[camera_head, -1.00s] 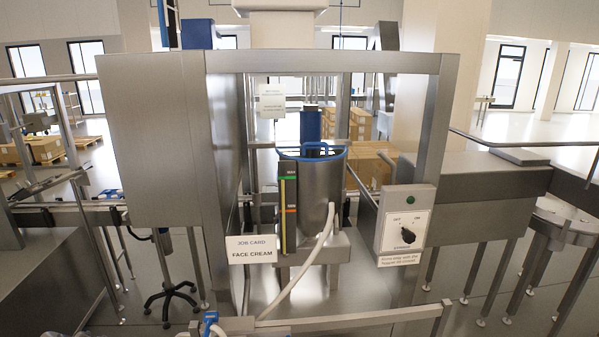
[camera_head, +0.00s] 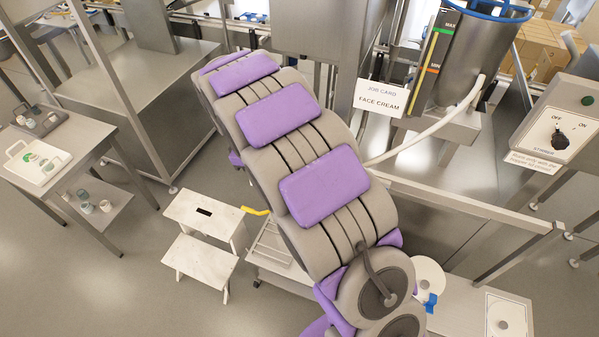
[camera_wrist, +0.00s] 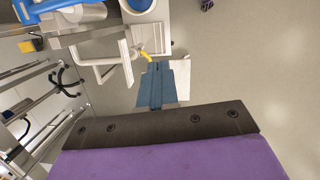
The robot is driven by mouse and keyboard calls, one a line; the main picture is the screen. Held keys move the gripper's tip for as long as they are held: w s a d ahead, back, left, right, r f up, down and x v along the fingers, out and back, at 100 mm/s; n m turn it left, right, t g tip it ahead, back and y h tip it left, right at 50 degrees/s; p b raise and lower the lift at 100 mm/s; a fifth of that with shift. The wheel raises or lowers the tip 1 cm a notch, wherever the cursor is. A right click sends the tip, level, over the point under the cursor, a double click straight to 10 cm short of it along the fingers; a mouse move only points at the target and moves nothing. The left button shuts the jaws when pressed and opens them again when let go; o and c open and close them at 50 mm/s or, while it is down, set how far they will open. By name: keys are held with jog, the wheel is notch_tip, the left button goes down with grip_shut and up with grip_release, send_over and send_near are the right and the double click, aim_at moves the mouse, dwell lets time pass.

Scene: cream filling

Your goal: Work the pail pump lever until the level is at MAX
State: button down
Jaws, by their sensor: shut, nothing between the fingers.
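In the head view the steel hopper (camera_head: 474,62) stands at upper right. Its level gauge (camera_head: 437,57) has a green MAX mark at the top and an orange mark lower. I cannot tell the fill level. A white hose (camera_head: 425,132) runs down behind my arm. A white round part with a blue fitting (camera_head: 431,300) shows at lower right, possibly the pail's top. A yellow grip (camera_head: 255,211), possibly the pump lever, sticks out beside the stool; it also shows in the wrist view (camera_wrist: 145,56). My gripper (camera_wrist: 157,68) is shut and empty, appearing near the yellow grip; contact is unclear.
A white step stool (camera_head: 203,232) stands left of a low wire-racked trolley (camera_head: 270,242). The job card (camera_head: 382,98) and switch panel (camera_head: 558,132) are at right. A side table (camera_head: 72,150) with trays and jars is at far left. The floor at lower left is clear.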

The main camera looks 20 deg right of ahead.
jog(key=w+d+r+g+y, duration=0.1)
jog(key=w+d+r+g, duration=0.1)
jog(key=d+r, duration=0.6)
jog(key=shift+w+d+r+m+g+y, duration=0.4)
jog(key=shift+w+d, duration=0.25)
jog(key=shift+d, duration=0.55)
jog(key=shift+a, duration=0.1)
jog(key=x, duration=1.4)
jog(key=shift+b, duration=0.3)
jog(key=shift+f, duration=0.1)
